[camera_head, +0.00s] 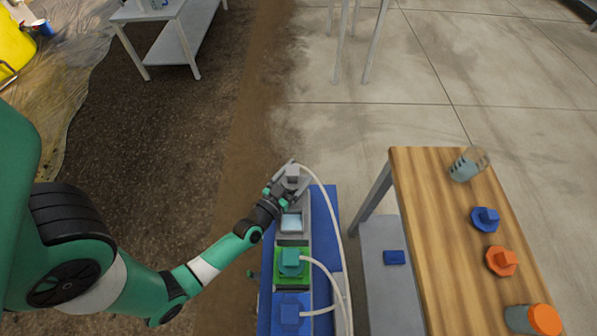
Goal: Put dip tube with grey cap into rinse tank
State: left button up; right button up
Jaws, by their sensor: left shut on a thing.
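The grey cap (292,171) of the dip tube is between the fingers of my left gripper (284,182), which is shut on it. A white hose runs from the cap down the right side of the skid. The tube below the cap is hidden by the gripper. The grey tank (306,226), likely the rinse tank, has an open square top with pale blue liquid in it. It lies just below the gripper in the picture. My right gripper is not in view.
A green cap (291,261) sits on a green tank and a blue cap (290,312) on a blue tank, with white hoses. A wooden table (440,230) at right holds a clear beaker (467,164), blue and orange capped pieces, and an orange-lidded jar (543,319).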

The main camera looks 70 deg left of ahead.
pick_arm(q)
jog(key=o, duration=1.2)
jog(key=p+v, duration=0.3)
jog(key=v, duration=0.8)
jog(key=shift+s+d, duration=0.2)
jog(key=shift+d, duration=0.05)
jog(key=shift+p, duration=0.3)
